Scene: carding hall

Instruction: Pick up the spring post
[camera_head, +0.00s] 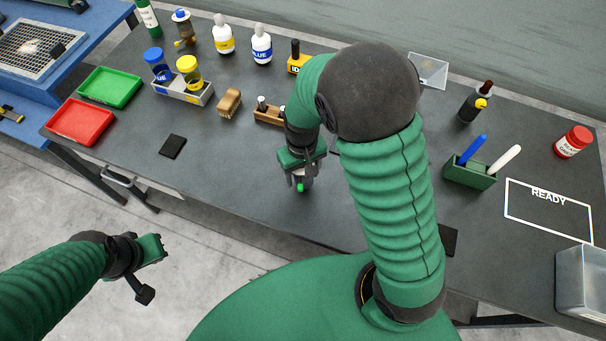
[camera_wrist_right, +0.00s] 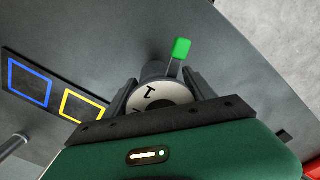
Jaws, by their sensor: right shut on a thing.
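My right gripper (camera_head: 301,180) is over the front middle of the dark table, pointing down. In the right wrist view, its two fingers (camera_wrist_right: 160,96) are closed on the sides of a round piece with a pale top marked "1", which I take as the spring post (camera_wrist_right: 150,95). A green tab (camera_wrist_right: 181,48) on a thin stem sticks up beside its pale top. In the head view the gripper hides most of the post and only the green tip shows. I cannot tell whether its base touches the table. My left gripper (camera_head: 153,270) is open and empty, off the table's front edge.
Red (camera_head: 81,122) and green trays (camera_head: 111,87) stand at the left. A wooden block (camera_head: 269,113) and a brush (camera_head: 229,103) are behind my right gripper. A green holder with pens (camera_head: 469,173) and a READY frame (camera_head: 548,207) are at the right.

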